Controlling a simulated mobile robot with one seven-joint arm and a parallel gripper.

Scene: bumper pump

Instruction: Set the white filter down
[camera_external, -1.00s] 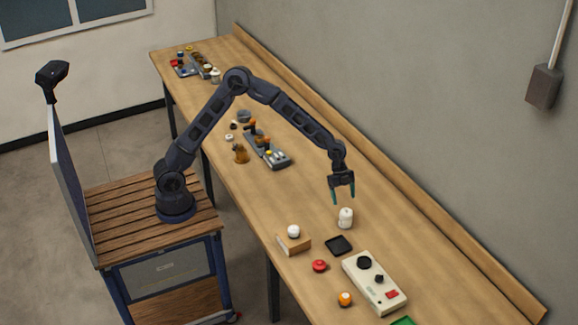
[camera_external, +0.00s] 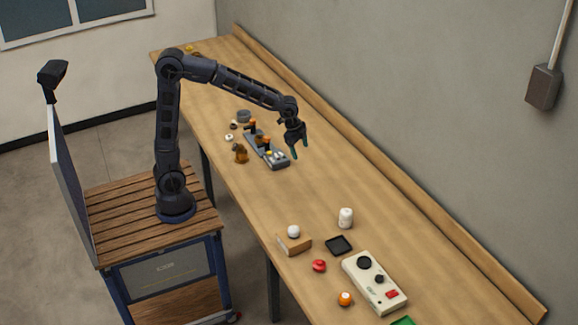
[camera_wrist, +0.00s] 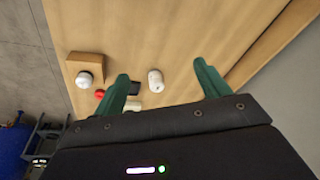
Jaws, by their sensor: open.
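The white filter (camera_external: 345,218) is a small white cylinder standing upright on the wooden table (camera_external: 330,190), behind a black square tray (camera_external: 339,245). The filter also shows in the wrist view (camera_wrist: 155,80), beyond the fingers and apart from them. My gripper (camera_external: 299,151) is open and empty, raised above the table to the upper left of the filter. Its two green fingers (camera_wrist: 165,84) are spread wide in the wrist view.
A wooden block with a white ball (camera_external: 293,232), a red part (camera_external: 319,266), an orange part (camera_external: 345,298) and a beige control box (camera_external: 374,282) are near the filter. A grey fixture (camera_external: 268,152) lies left of my gripper. The table between fixture and filter is clear.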

